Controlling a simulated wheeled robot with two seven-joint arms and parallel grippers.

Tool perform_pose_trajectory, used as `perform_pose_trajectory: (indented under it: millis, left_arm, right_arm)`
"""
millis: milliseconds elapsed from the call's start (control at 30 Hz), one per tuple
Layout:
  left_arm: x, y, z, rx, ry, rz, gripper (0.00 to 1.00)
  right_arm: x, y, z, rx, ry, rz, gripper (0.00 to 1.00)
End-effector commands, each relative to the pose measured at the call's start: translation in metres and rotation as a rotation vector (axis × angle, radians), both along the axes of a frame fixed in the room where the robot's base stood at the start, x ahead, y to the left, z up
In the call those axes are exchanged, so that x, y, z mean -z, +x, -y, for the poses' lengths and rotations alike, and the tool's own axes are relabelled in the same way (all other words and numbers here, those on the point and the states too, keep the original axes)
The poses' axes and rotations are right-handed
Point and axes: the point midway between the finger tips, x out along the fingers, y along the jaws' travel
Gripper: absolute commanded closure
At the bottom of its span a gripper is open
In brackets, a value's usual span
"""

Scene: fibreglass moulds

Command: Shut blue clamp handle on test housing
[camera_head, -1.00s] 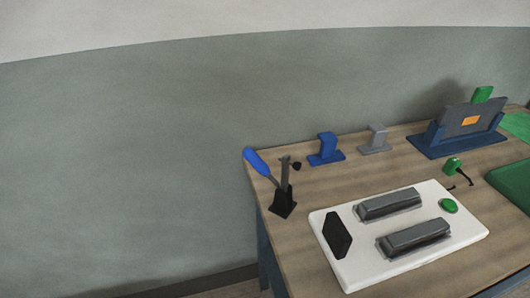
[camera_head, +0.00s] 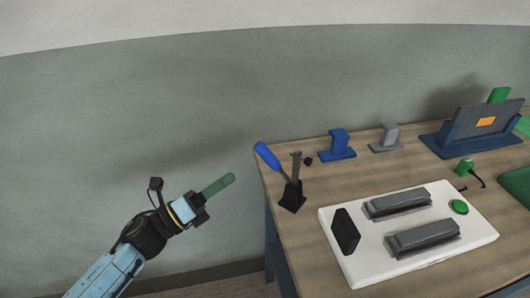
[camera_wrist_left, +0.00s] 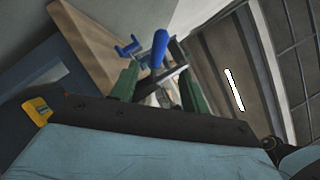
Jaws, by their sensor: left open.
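The blue clamp handle (camera_head: 267,156) sticks up and leans to the left from its black clamp base (camera_head: 292,196) at the table's left end. In the left wrist view the blue handle (camera_wrist_left: 159,48) shows ahead of the gripper, between and beyond the green fingers. My left gripper (camera_head: 218,185) is left of the table edge, a little lower in the picture than the handle and apart from it. Its two green fingers (camera_wrist_left: 158,90) are spread with nothing between them. My right gripper is in neither view. I cannot tell which item is the test housing.
A white board (camera_head: 375,275) with two grey blocks, a black pad and a green button (camera_head: 459,206) lies on the wooden table (camera_head: 300,258). Behind stand a blue bracket (camera_head: 338,143), a grey bracket (camera_head: 385,138) and a dark blue stand (camera_head: 455,148) holding a panel.

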Motion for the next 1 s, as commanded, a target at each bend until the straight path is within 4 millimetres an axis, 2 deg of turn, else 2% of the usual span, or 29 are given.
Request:
perform_pose_trajectory:
  millis: [300,500,700,1000]
  left_arm:
    - [-0.018,0.036,0.055,0.000,-0.005,-0.003,0.54]
    - [-0.026,0.054,0.082,-0.002,-0.005,-0.004,0.54]
    - [-0.028,0.062,0.094,-0.004,-0.002,-0.007,0.54]
    - [-0.029,0.063,0.096,-0.003,-0.003,-0.007,0.54]
  right_arm:
    - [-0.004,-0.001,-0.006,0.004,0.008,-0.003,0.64]
    - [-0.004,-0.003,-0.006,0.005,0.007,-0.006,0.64]
    - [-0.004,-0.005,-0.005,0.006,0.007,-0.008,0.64]
    - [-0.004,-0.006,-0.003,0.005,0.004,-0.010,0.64]
